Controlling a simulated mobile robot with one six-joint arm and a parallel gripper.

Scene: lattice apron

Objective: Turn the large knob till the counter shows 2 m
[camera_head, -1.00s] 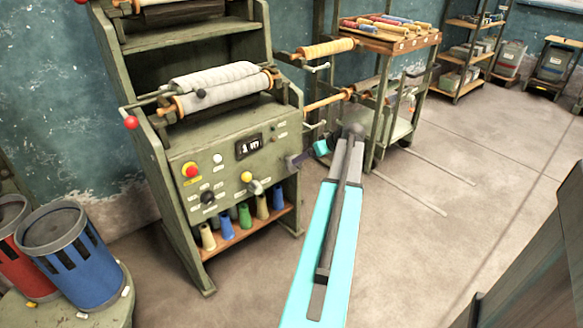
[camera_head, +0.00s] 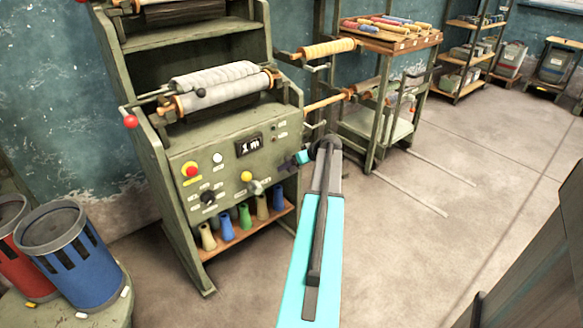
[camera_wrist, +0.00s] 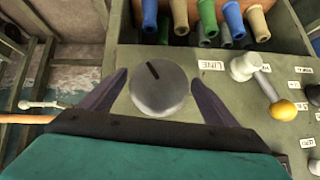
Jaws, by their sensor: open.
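The large grey knob (camera_wrist: 160,90) with a dark pointer line shows in the wrist view, beside a LINE label. Its line lies near the rim on the bobbin side, slightly slanted. My gripper (camera_wrist: 158,78) is open, with one dark finger on each side of the knob; I cannot tell whether they touch it. In the head view my gripper (camera_head: 293,160) is at the right edge of the green machine's panel, and I cannot make out the large knob there. The counter (camera_head: 249,144) on the panel reads 1 m.
The panel also has a red button (camera_head: 191,170) and black selector (camera_head: 208,197). Several bobbins (camera_head: 245,215) stand below. A rack (camera_head: 388,40) stands to the right; the floor in front is clear.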

